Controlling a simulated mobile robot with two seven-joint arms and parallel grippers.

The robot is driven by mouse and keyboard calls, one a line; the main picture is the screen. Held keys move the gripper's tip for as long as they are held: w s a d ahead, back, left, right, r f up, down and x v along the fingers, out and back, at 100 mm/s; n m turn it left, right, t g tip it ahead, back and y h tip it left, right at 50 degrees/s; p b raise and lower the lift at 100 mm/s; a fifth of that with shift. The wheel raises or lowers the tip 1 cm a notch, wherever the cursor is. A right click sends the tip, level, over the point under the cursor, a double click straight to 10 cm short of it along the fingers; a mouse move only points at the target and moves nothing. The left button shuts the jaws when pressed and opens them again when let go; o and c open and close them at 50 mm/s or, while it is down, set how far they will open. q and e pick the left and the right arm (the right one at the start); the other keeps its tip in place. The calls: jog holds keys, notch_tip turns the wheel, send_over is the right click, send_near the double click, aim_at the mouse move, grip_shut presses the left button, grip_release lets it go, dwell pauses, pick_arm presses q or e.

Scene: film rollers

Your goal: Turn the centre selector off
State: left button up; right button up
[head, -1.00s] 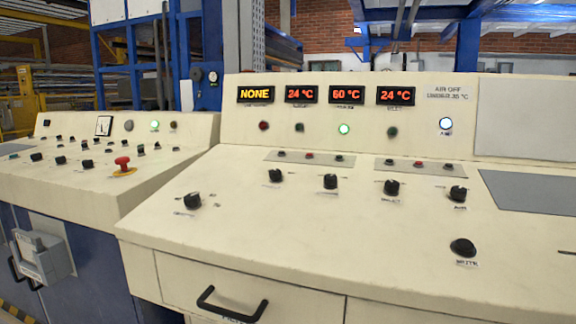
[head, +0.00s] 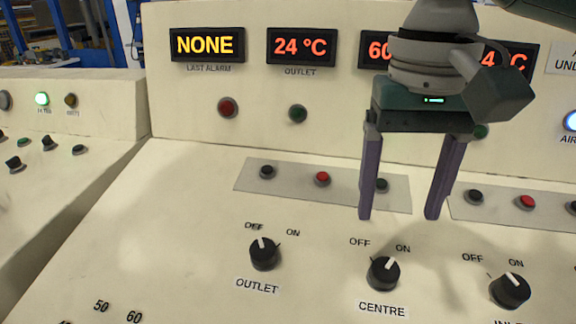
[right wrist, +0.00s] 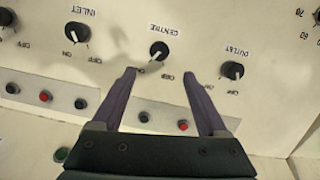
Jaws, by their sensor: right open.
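The centre selector (head: 383,273) is a round black knob with a white pointer, above the label CENTRE. Its pointer leans to the upper right, towards the ON mark. It also shows in the right wrist view (right wrist: 159,51), upside down. My right gripper (head: 401,217) is open and empty, its two purple fingers pointing down above and behind the centre selector, apart from it. In the right wrist view the fingertips (right wrist: 159,74) lie to either side of the knob's line, short of it. My left gripper is not in view.
The outlet selector (head: 264,254), pointer towards OFF, is left of the centre one. The inlet selector (head: 510,291), pointer towards ON, is to its right. Plates with small buttons (head: 248,182) lie behind. Displays (head: 302,46) stand on the upright panel, partly hidden by my arm.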

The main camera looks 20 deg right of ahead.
aim_at(387, 268)
jog(key=f, duration=0.3)
jog(key=f+b, duration=0.1)
jog(key=f, duration=0.1)
jog(key=s+f, duration=0.1)
jog(key=f, duration=0.2)
jog(key=shift+f, duration=0.3)
jog(key=shift+w+d+f+b, duration=0.1)
jog(key=shift+f+b, duration=0.25)
jog(key=shift+f, duration=0.35)
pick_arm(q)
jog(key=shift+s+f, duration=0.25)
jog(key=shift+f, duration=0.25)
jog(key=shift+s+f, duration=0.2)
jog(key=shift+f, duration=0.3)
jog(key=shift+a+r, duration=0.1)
pick_arm(e)
grip_shut()
